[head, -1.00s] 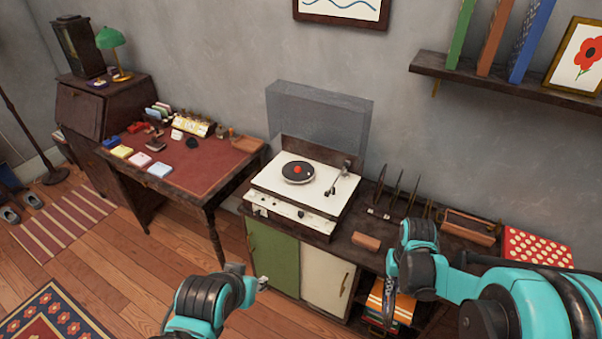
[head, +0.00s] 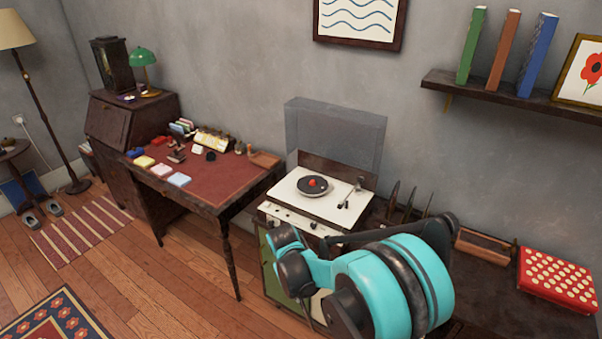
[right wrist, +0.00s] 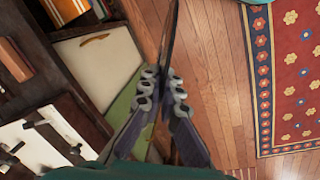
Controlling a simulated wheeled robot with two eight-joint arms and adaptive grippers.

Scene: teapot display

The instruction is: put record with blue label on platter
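The record player (head: 300,215) stands on the cabinet in the head view, its clear lid raised. Its round dark platter (head: 313,186) shows a small red centre and lies level; the tonearm (head: 352,192) is to its right. My right gripper (right wrist: 163,82) is shut on a thin dark disc (right wrist: 169,35), seen edge-on in the right wrist view. It looks like a record, but its label cannot be seen. In the head view my right arm is in front of the record player, apart from the platter, and covers the disc. My left gripper is not in view.
Upright dark discs in a rack (head: 407,203) stand right of the record player. A wooden box (head: 485,247) and a red dotted case (head: 556,276) lie farther right. A desk (head: 235,180) stands to the left. Open floor lies in front of the desk.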

